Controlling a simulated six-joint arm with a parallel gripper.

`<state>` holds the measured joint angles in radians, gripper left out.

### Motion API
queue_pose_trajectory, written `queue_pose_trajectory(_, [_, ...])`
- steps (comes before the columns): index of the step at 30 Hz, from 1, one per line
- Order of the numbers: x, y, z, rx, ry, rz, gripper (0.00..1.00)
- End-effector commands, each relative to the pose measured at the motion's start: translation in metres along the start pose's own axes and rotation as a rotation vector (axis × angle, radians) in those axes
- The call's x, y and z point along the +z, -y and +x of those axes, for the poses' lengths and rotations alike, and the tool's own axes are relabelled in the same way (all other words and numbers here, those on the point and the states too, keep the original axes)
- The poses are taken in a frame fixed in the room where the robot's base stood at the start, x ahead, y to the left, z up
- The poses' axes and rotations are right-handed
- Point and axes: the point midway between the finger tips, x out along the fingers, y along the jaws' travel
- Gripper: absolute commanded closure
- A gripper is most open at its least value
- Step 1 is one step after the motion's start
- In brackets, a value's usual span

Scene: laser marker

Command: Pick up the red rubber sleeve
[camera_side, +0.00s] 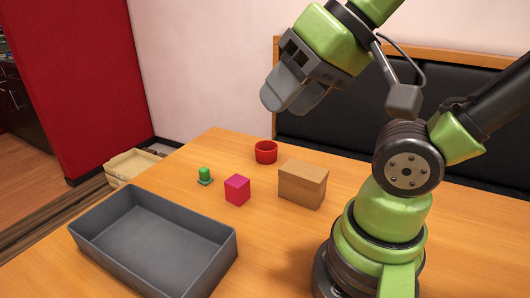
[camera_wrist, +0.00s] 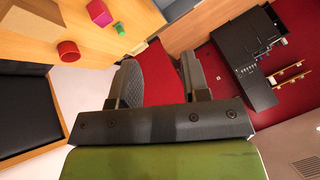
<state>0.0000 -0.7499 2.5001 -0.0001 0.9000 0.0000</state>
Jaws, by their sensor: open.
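The red rubber sleeve (camera_side: 266,152) is a short, round, hollow ring standing upright on the wooden table, near its back edge. It also shows in the wrist view (camera_wrist: 68,50), at the upper left. My gripper (camera_side: 281,100) is in the air above the table's back edge, well above the sleeve and apart from it. In the wrist view my gripper (camera_wrist: 163,75) has its two fingers spread with nothing between them.
A magenta cube (camera_side: 237,190) and a brown box (camera_side: 302,184) stand in front of the sleeve. A small green piece on a base (camera_side: 204,176) is to the left. A grey open tray (camera_side: 228,250) sits at the front left.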

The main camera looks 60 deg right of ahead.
Motion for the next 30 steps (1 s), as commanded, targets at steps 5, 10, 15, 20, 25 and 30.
queue_pose_trajectory(5, [0.0, 0.0, 0.0, 0.0, 0.0, 0.0, 0.57])
queue_pose_trajectory(10, [0.0, 0.0, 0.0, 0.0, 0.0, 0.0, 0.57])
queue_pose_trajectory(15, [0.0, 0.0, 0.0, 0.0, 0.0, 0.0, 0.61])
queue_pose_trajectory(20, [-0.001, 0.0, 0.0, 0.001, 0.0, -0.002, 0.61])
queue_pose_trajectory(25, [-0.024, -0.001, 0.005, 0.047, 0.019, -0.058, 0.61])
queue_pose_trajectory(30, [-0.08, -0.015, 0.026, 0.144, 0.082, -0.208, 0.61])
